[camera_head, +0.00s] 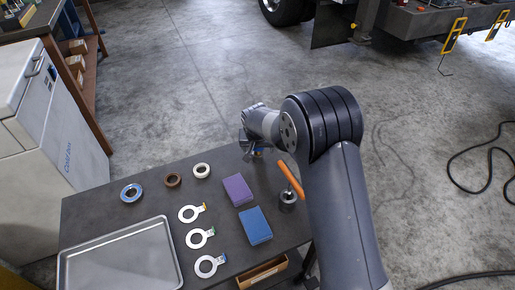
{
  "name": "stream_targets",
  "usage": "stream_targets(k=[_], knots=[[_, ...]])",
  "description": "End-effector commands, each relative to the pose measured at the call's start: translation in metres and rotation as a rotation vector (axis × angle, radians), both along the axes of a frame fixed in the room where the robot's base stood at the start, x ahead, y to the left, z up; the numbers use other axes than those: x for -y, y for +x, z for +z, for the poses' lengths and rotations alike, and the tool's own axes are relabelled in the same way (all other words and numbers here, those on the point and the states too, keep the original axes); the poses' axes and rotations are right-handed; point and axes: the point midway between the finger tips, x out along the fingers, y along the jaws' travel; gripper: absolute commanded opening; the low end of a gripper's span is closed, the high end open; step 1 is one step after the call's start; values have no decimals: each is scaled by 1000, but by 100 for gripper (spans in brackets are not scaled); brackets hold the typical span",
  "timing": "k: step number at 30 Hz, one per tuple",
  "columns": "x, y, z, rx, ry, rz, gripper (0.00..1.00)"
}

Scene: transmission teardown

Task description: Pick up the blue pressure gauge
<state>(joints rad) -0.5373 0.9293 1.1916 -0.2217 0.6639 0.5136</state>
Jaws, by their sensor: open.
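My gripper (250,148) points down at the far edge of the dark table, at the end of my grey arm. It is open, but its fingers are small and partly covered by my wrist. A small blue patch (260,152) shows just beside and below the fingers. It may be part of the blue pressure gauge, but too little of it is visible to tell, or to tell whether the fingers touch it. No other thing in view is clearly a blue pressure gauge.
The table (90,223) holds a metal tray (120,262), a blue ring (131,193), brown ring (173,180), white ring (202,171), several flat tabbed rings, a purple block (237,190), a blue block (255,226) and an orange-handled tool (290,179) by a metal cylinder (288,203).

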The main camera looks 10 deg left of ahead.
Motion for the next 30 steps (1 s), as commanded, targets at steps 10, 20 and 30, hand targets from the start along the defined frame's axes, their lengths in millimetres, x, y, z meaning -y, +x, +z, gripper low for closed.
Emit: stream_targets(k=[10, 20, 30], knots=[[0, 3, -6, 1, 0, 0, 66], [0, 2, -6, 1, 0, 1, 39], [-1, 3, -5, 2, 1, 0, 18]])
